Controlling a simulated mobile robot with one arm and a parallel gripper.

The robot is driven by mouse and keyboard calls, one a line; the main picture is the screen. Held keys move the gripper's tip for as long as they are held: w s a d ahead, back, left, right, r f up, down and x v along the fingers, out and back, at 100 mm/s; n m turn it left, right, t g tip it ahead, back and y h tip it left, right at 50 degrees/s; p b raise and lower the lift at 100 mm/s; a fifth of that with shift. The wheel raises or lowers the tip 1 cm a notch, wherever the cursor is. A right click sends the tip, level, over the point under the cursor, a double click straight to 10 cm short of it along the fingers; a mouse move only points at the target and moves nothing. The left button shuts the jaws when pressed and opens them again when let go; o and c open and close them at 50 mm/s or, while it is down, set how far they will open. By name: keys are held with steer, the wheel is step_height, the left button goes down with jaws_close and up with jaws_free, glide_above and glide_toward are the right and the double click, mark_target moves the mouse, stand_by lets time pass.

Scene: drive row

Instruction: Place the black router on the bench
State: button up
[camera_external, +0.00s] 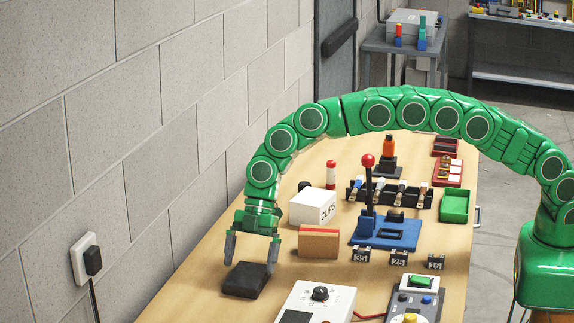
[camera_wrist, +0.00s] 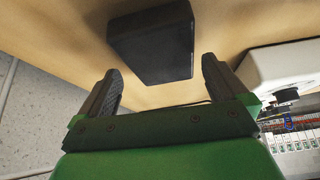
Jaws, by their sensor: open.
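The black router (camera_external: 246,281) is a flat dark box lying on the wooden bench (camera_external: 195,295), near its wall side. It also shows in the wrist view (camera_wrist: 152,42), beyond the fingertips and slightly above the middle of the gap. My gripper (camera_external: 251,258) is open, with its two grey fingers pointing down close to the router in the external view. In the wrist view my gripper (camera_wrist: 158,78) has nothing between its fingers. Whether a finger touches the router cannot be told.
A brown box (camera_external: 318,243) and a white CLIPS box (camera_external: 312,207) stand behind and right of the router. A white device with a knob (camera_external: 316,302) is at the front right. A blue lever base (camera_external: 386,233) stands further right. The block wall is close on the left.

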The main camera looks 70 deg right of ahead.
steer(key=v, duration=0.9)
